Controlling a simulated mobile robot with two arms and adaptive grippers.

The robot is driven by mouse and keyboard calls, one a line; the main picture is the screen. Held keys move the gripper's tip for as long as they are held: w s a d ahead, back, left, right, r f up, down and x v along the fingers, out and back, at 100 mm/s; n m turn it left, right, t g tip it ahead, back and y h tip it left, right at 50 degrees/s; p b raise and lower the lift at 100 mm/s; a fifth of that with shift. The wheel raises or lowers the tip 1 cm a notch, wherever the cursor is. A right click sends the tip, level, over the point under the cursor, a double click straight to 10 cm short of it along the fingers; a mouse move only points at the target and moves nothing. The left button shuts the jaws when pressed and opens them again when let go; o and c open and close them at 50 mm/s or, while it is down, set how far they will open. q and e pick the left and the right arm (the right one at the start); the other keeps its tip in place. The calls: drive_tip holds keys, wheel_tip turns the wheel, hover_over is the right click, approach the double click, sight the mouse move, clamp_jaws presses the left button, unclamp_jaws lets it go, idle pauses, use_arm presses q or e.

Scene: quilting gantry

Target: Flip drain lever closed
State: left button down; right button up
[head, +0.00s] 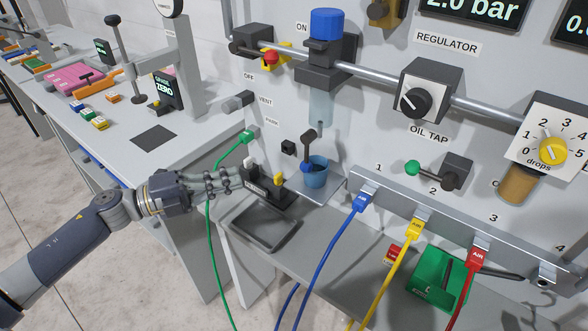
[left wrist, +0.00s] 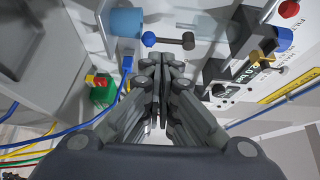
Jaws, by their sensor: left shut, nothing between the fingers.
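The drain lever (head: 308,150) is a short dark handle with a blue ball at its lower end, below the clear filter bowl (head: 321,108). It hangs down in front of a blue cup (head: 317,178). In the left wrist view the lever (left wrist: 170,41) lies across the top, its blue ball toward the blue cup (left wrist: 127,21). My left gripper (head: 228,181) is left of the lever and apart from it. In the left wrist view its fingers (left wrist: 160,62) are together and hold nothing. My right gripper is not in view.
A black stand (head: 268,194) with white and yellow tips stands between my left gripper and the cup. A grey tray (head: 263,243) lies in front. The green hose (head: 211,235) hangs beside the gripper. The blue hose (head: 330,242) and others hang from the manifold (head: 400,207).

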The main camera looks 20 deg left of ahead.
use_arm(q)
drive_tip(key=shift+s+d+r+m, duration=0.2)
drive_tip(key=shift+d+r+m, duration=0.1)
drive_tip(key=shift+d, duration=0.1)
drive_tip(key=shift+w+d, duration=0.1)
drive_tip(key=p, duration=0.5)
approach(307, 155)
drive_tip(key=s+f+x, duration=0.1)
drive_tip(key=x, duration=0.6)
drive_tip(key=shift+d+f, duration=0.1)
drive_tip(key=shift+d+n+h+b, duration=0.25)
drive_tip(key=shift+n+h+b, duration=0.15)
drive_tip(key=shift+n+h, duration=0.15)
